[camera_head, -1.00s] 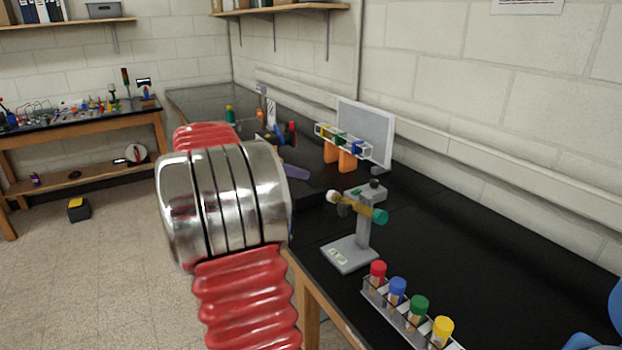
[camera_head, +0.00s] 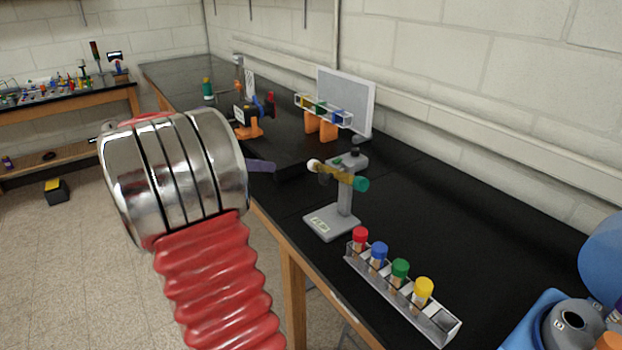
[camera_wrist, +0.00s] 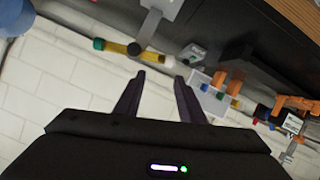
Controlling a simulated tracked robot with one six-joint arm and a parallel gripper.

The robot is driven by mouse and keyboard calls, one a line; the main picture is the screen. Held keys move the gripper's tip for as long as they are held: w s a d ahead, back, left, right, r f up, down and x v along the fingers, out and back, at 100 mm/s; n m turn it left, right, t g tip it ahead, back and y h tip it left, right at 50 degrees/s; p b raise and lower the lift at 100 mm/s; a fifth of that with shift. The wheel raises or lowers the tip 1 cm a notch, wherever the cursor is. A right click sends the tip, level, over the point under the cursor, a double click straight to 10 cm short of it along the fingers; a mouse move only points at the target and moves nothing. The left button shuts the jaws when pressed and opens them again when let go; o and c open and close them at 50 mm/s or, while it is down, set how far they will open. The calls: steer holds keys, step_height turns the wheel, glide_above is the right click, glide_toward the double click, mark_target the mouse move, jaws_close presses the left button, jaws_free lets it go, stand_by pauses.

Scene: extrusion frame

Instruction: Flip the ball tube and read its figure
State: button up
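The ball tube (camera_head: 338,174) is amber with a white end and a green end. It is clamped across a grey stand (camera_head: 343,205) on the black bench. In the head view its white end is at upper left and its green end at lower right, slightly lower. It also shows in the wrist view (camera_wrist: 118,47). No ball or figure can be made out on it. My gripper (camera_wrist: 159,78) is open and empty in the wrist view, its fingers apart from the tube. In the head view my arm hides most of it; one purple-grey finger seems to show left of the stand.
A rack (camera_head: 435,325) with red, blue, green and yellow capped tubes stands in front of the stand. Behind are a clear tube rack on orange supports (camera_head: 321,125) and a grey panel (camera_head: 346,97). Blue items (camera_head: 540,322) sit at lower right. Bench right of the stand is clear.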

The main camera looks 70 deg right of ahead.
mark_target(321, 178)
steer(key=shift+o, duration=1)
steer(key=s+a+f+n+g+h, duration=0.1)
steer(key=s+a+f, duration=0.1)
steer(key=a+f, duration=0.2)
steer(key=shift+s+f+h, duration=0.15)
steer(key=shift+f+h, duration=0.1)
steer(key=shift+h, duration=0.15)
steer(key=s, duration=0.1)
steer(key=s+a+m+h, duration=0.1)
steer(key=a+h, duration=0.1)
steer(key=shift+s+a+f+m+g, duration=0.1)
steer(key=shift+s+f+m+g, duration=0.2)
steer(key=shift+s+g, duration=0.1)
steer(key=x, duration=1.4)
steer(key=shift+w+r, duration=0.1)
steer(key=shift+r, duration=0.05)
jaws_close()
